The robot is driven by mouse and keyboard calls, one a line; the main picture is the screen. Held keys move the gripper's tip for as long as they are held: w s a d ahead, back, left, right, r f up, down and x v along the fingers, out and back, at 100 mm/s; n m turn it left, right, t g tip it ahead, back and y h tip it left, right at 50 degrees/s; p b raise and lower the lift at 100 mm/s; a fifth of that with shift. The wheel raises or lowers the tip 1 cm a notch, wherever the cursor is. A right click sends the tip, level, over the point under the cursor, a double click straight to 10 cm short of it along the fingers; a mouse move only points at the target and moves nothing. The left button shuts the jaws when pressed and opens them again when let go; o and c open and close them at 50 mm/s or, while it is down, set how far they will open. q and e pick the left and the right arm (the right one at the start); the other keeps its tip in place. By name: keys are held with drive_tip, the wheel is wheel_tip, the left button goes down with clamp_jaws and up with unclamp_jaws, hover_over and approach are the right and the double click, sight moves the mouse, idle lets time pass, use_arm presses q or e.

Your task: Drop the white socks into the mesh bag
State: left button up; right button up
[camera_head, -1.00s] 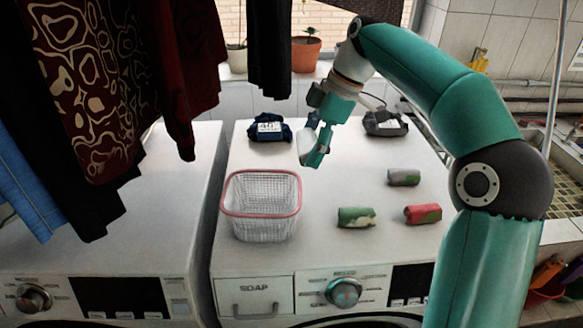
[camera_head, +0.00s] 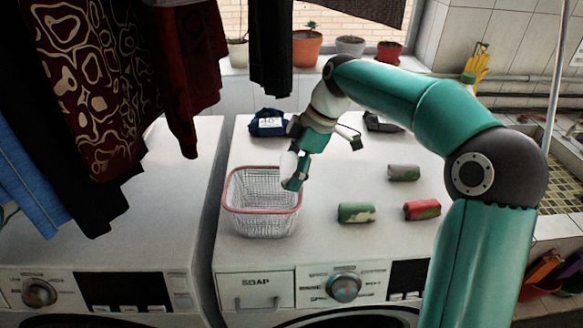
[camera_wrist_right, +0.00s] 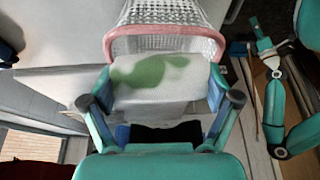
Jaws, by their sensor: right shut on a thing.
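The white socks (camera_head: 287,164) are a pale roll between the fingers of my right gripper (camera_head: 291,174). In the right wrist view the roll (camera_wrist_right: 150,77) is white with a green patch, and the fingers close on both sides of it. The mesh bag (camera_head: 262,222) is a white mesh basket with a pink rim, open at the top, standing on the right-hand machine. The gripper and socks are near the basket's back right rim; I cannot tell whether they touch it. The basket (camera_wrist_right: 165,22) lies just beyond the socks in the wrist view.
A green roll (camera_head: 356,213), a red roll (camera_head: 422,209) and a grey-green roll (camera_head: 404,173) lie right of the basket. A dark blue bundle (camera_head: 268,123) and a dark grey bundle (camera_head: 382,122) lie behind. Clothes (camera_head: 95,80) hang at the left.

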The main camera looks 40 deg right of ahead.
drive_tip(key=shift+f+b, duration=0.5)
drive_tip(key=shift+f, duration=0.1)
drive_tip(key=o, duration=0.9)
